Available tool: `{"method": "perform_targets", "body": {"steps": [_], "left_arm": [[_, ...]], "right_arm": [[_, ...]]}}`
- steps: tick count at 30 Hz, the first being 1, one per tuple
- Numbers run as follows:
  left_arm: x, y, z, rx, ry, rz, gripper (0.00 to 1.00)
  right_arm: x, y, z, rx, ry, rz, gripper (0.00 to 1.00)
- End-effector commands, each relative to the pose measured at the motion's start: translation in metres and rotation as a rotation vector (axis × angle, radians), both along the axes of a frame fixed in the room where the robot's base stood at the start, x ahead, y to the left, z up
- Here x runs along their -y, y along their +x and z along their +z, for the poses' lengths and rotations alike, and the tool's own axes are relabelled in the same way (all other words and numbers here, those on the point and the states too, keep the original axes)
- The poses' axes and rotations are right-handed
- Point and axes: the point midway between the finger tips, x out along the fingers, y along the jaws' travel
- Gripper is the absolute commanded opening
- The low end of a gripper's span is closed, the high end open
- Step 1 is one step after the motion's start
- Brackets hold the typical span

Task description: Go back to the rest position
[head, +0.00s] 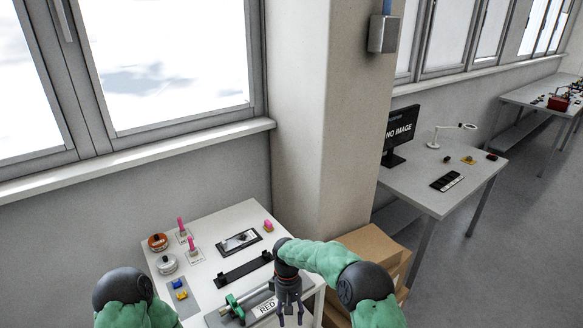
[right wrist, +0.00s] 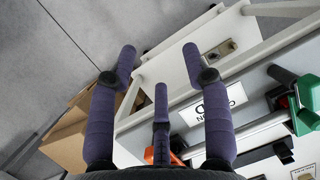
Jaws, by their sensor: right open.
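My right gripper (head: 289,308) hangs pointing down over the front right part of the white table (head: 211,228) in the head view. Its fingers are spread and hold nothing. In the right wrist view the open fingers of this gripper (right wrist: 160,62) reach out over the table edge and the grey floor, with nothing between them. My left arm shows only as a green and black part at the lower left of the head view. My left gripper is out of the picture.
Black trays, pink-topped pegs (head: 180,226) and round parts stand farther back. Cardboard boxes (head: 372,248) are right of the table, beside a pillar (head: 340,120).

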Motion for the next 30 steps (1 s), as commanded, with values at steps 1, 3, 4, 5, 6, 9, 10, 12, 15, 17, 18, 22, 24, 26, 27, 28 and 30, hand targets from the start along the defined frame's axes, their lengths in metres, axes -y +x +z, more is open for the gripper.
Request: {"method": "perform_targets", "body": {"steps": [1, 3, 4, 5, 6, 9, 10, 12, 15, 17, 18, 22, 24, 26, 27, 28, 30], "left_arm": [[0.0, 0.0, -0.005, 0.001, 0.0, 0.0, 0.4], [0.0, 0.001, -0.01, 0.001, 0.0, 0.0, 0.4], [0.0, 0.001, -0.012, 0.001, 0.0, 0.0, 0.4], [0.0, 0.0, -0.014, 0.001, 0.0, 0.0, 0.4], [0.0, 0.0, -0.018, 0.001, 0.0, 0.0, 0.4], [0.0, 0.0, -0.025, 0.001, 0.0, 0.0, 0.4], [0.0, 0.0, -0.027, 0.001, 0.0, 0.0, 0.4], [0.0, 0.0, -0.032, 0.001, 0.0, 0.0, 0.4], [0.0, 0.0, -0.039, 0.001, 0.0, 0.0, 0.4], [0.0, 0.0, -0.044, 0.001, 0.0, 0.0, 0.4], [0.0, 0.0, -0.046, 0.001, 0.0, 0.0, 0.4], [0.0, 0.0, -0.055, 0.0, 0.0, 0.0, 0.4], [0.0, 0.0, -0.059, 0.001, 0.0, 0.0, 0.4], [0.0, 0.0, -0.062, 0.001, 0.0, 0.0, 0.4], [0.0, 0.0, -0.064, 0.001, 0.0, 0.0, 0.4], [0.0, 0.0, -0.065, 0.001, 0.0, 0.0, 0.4], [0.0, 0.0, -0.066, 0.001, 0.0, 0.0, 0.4]], "right_arm": [[0.006, -0.008, -0.02, -0.004, 0.02, -0.021, 0.49], [0.012, -0.02, -0.047, 0.001, 0.056, -0.056, 0.49], [0.015, -0.026, -0.058, 0.002, 0.073, -0.075, 0.49], [0.018, -0.032, -0.071, 0.007, 0.09, -0.096, 0.49], [0.022, -0.042, -0.087, 0.011, 0.115, -0.125, 0.49], [0.032, -0.069, -0.122, 0.026, 0.169, -0.207, 0.49], [0.035, -0.078, -0.132, 0.031, 0.183, -0.232, 0.49], [0.041, -0.098, -0.152, 0.044, 0.214, -0.295, 0.49], [0.051, -0.129, -0.175, 0.066, 0.249, -0.391, 0.49], [0.057, -0.149, -0.187, 0.081, 0.265, -0.451, 0.49], [0.062, -0.163, -0.194, 0.09, 0.273, -0.493, 0.49], [0.076, -0.205, -0.208, 0.127, 0.286, -0.622, 0.49], [0.084, -0.226, -0.211, 0.147, 0.285, -0.684, 0.49], [0.089, -0.241, -0.212, 0.163, 0.282, -0.728, 0.49], [0.092, -0.249, -0.212, 0.173, 0.28, -0.754, 0.49], [0.094, -0.254, -0.212, 0.178, 0.278, -0.77, 0.49], [0.098, -0.264, -0.211, 0.192, 0.273, -0.799, 0.49]]}}
